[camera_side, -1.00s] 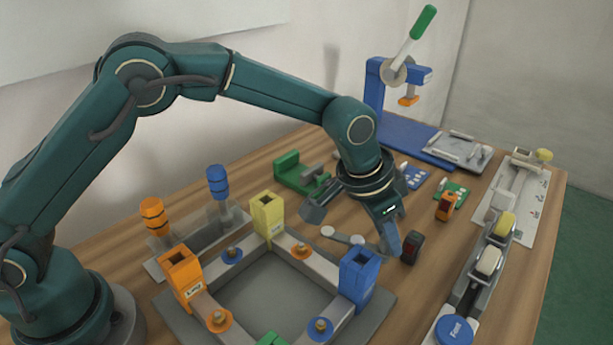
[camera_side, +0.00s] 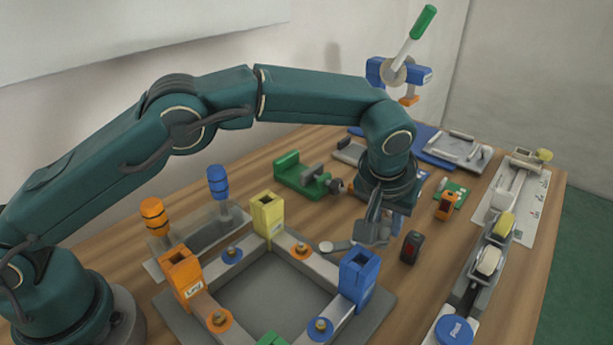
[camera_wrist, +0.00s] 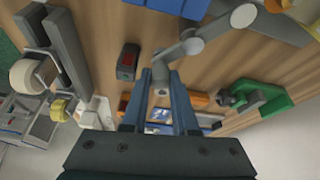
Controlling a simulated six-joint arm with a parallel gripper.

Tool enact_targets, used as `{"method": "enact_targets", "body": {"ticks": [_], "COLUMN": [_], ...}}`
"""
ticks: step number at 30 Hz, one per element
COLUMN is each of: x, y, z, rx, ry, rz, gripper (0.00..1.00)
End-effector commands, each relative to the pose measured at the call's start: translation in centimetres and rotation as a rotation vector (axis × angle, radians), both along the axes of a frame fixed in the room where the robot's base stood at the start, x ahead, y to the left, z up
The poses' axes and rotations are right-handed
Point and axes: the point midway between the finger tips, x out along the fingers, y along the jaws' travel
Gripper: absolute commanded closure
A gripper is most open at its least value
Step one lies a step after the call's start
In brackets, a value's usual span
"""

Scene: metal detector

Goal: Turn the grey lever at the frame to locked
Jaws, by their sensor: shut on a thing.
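The grey lever (camera_wrist: 190,46) shows in the wrist view as a bar running from a round grey end near the frame toward my fingers. In the side view the lever (camera_side: 340,245) lies just behind the blue post (camera_side: 357,278) of the square frame (camera_side: 228,318), partly hidden by my gripper. My gripper (camera_wrist: 160,82) is shut on the lever's outer end, which sits between the two blue-grey fingers. In the side view my gripper (camera_side: 374,233) points down, low over the table. Any locked marking cannot be made out.
A dark box with a red face (camera_side: 411,247) stands close to the right of my gripper. A green vise (camera_side: 300,176) stands behind the frame. An orange block (camera_side: 446,206) and a grey rail with yellow and white parts (camera_side: 475,280) are at the right.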

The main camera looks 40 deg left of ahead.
Motion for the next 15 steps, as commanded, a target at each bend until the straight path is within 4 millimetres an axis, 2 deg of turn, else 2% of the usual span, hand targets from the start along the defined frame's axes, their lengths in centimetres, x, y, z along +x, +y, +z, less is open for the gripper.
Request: {"method": "enact_targets", "body": {"ticks": [6, 15], "x": [0.4, 0.8], "y": [0.6, 1.1], "z": [0.0, 0.0], "rx": [0.0, 0.0], "ry": [-0.002, -0.005], "rz": [0.153, 0.285], "gripper": [1.0, 1.0]}}
